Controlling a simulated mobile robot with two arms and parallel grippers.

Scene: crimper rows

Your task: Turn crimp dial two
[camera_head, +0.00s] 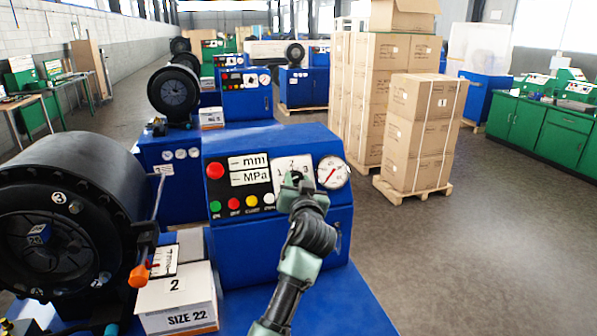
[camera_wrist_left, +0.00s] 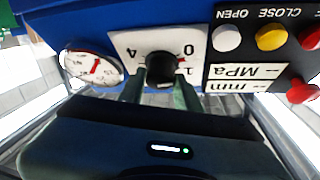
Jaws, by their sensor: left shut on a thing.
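The crimp dial is a black knob (camera_wrist_left: 163,67) on a white numbered plate (camera_wrist_left: 122,42), on the blue control box (camera_head: 339,229) of the nearest crimper. The plate also shows in the head view (camera_head: 281,164), with the knob mostly covered by my gripper. My left gripper (camera_head: 297,184) is at the front of the plate. In the left wrist view its two fingers (camera_wrist_left: 161,90) are on either side of the knob, shut on it. My right gripper is not in view.
A pressure gauge (camera_head: 333,172) sits right of the plate; display labels and coloured buttons (camera_head: 234,204) sit left. The black crimper head (camera_head: 62,215) and a box marked 2 and SIZE 22 (camera_head: 178,301) stand left. Stacked cartons (camera_head: 420,130) stand behind on the right; the right floor is clear.

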